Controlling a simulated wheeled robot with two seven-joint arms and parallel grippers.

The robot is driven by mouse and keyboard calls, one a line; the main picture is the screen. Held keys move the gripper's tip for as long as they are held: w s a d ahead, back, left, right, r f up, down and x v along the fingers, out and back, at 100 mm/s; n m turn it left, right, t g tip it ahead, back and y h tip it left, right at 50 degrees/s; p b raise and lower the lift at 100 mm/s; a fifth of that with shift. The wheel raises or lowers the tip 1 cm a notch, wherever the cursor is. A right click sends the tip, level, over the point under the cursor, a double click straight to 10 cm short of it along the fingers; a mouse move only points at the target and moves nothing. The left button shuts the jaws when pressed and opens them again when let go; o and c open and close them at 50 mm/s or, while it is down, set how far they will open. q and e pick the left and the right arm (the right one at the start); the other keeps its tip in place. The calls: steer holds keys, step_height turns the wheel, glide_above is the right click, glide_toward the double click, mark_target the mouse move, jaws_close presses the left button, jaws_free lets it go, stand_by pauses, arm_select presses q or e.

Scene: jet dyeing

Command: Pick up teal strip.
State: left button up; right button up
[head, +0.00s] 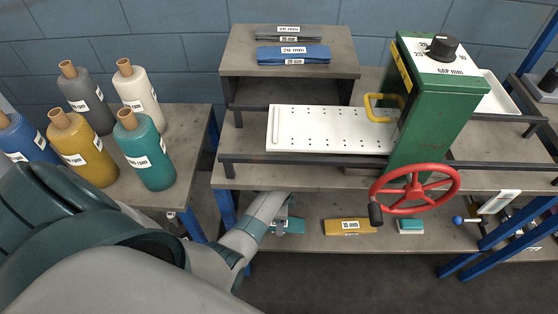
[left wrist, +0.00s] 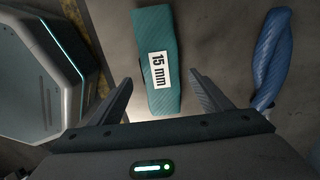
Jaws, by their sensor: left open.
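The teal strip (head: 295,226) lies on the low shelf in the head view, partly hidden by my left gripper (head: 281,222). In the left wrist view the teal strip (left wrist: 153,28) is a folded flat piece with a white "15 mm" label. It lies lengthwise in the picture, and its near end reaches between the fingers of my left gripper (left wrist: 160,77). The fingers are spread, one on each side of the strip, with visible gaps. My right gripper is not in view.
A yellow strip (head: 349,227) and a small teal block (head: 410,227) lie right of it on the shelf. The upper bench carries a green machine (head: 430,110) with a red handwheel (head: 414,208). A blue piece (left wrist: 270,60) lies right in the wrist view.

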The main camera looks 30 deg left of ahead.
arm_select(q)
step_height(320, 180, down, 2)
steer(key=shift+a+f, duration=0.15)
steer(key=shift+f, duration=0.5)
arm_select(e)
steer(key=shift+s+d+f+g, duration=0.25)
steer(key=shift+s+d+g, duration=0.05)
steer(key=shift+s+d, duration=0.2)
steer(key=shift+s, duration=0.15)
